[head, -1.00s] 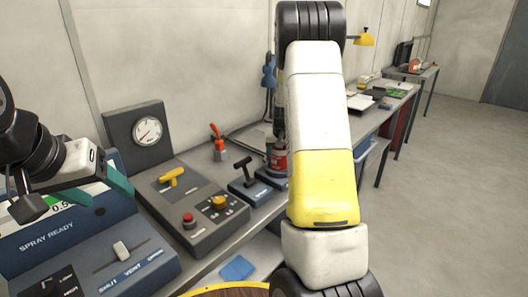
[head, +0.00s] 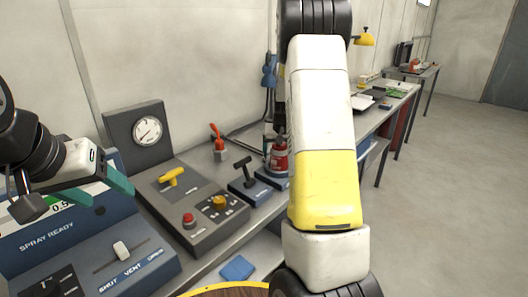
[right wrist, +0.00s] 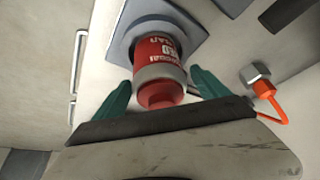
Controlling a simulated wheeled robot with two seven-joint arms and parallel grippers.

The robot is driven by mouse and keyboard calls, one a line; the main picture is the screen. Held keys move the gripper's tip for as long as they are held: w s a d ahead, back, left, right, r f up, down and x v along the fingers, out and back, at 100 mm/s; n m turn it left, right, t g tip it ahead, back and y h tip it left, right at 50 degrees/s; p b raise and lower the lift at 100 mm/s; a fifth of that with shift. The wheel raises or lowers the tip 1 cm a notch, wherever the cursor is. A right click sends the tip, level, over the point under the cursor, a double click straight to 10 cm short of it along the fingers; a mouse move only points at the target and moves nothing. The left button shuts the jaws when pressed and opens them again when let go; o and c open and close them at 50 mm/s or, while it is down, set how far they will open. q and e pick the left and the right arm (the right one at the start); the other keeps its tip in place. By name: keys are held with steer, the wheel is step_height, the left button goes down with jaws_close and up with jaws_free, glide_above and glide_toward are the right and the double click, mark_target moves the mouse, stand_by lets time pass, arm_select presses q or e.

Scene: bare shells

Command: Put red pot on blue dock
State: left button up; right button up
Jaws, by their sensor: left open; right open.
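The red pot (head: 279,158) stands on a dark blue base (head: 271,179) at the back of the bench, partly hidden by my right arm. In the right wrist view the pot (right wrist: 158,58) shows a red label, a grey band and a red end facing me, over a blue-grey square plate (right wrist: 122,48). My right gripper (right wrist: 160,78) is open, its green fingers on either side of the pot, not closed on it. It is hidden in the head view. A flat blue square (head: 238,268) lies low at the front; I cannot tell which blue piece is the dock. My left gripper (head: 120,185) is open and empty at the left.
A grey control panel (head: 195,205) with a yellow handle and red button fills the bench. A black-handled switch (head: 247,178) stands left of the pot, and a red lever (head: 218,145) behind it. A gauge (head: 147,131) stands at the left. The floor at right is clear.

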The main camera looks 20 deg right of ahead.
steer(key=v, duration=1)
steer(key=s+a+r+n+t+y, duration=0.1)
steer(key=s+a+r, duration=0.35)
steer(key=s, duration=0.25)
steer(key=s+a+r+y, duration=0.2)
steer(key=s+a+r, duration=0.25)
steer(key=s, duration=0.25)
steer(key=s+a+n, duration=0.1)
steer(key=s+a, duration=0.3)
steer(key=s, duration=0.4)
steer(key=s+a+n, duration=0.1)
steer(key=s+a, duration=0.3)
steer(key=s, duration=0.4)
steer(key=shift+t, duration=0.3)
steer(key=shift+s+f, duration=0.1)
steer(key=shift+s, duration=0.05)
